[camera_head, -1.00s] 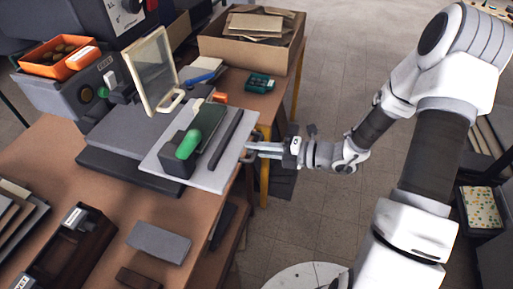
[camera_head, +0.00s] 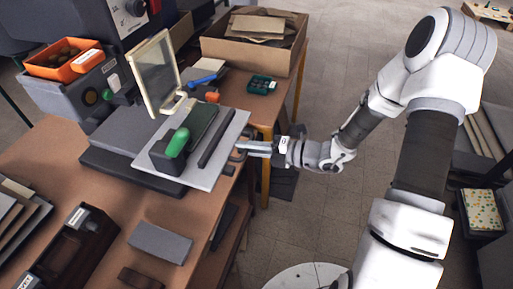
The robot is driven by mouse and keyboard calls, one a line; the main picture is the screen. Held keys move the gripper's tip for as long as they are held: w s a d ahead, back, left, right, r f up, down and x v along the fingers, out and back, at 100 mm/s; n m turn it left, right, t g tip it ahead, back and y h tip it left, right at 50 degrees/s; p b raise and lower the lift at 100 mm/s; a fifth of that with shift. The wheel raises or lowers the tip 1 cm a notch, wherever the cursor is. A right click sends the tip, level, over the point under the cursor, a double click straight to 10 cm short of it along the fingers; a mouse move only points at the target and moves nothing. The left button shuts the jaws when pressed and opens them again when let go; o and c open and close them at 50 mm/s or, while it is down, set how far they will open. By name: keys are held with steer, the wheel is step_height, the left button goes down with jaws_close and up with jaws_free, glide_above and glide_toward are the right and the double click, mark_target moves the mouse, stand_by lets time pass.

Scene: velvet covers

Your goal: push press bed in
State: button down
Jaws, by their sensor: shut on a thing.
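The press bed (camera_head: 213,172) is a light grey plate that sticks out to the right of the dark grey press base (camera_head: 112,135) on the workbench. It carries a dark block with a green rounded piece (camera_head: 178,142), a dark green pad (camera_head: 203,123) and a dark bar (camera_head: 216,138). A cream-framed clear guard (camera_head: 156,72) stands raised behind it. My gripper (camera_head: 240,148) is at the right edge of the bed, at bench height, shut on the bed's handle. The fingertips and handle are small and partly hidden by each other.
A cardboard box (camera_head: 245,58) and a teal case (camera_head: 262,85) lie at the back of the bench. A grey block (camera_head: 160,243) and a dark tray (camera_head: 72,248) lie in front. The floor (camera_head: 330,210) right of the bench is open around my arm.

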steer(key=r+x, duration=0.1)
steer(key=x, duration=0.3)
steer(key=r+p+x, duration=0.1)
steer(key=x, duration=0.4)
steer(key=r+p+x, duration=0.1)
steer(key=x, duration=0.4)
steer(key=shift+w+a, duration=0.15)
steer(key=shift+a, duration=0.4)
steer(key=c, duration=0.9)
jaws_free()
steer(key=shift+o, duration=0.2)
steer(key=p+v, duration=0.1)
steer(key=v, duration=1.6)
steer(key=shift+d+p, duration=0.25)
steer(key=shift+p, duration=0.15)
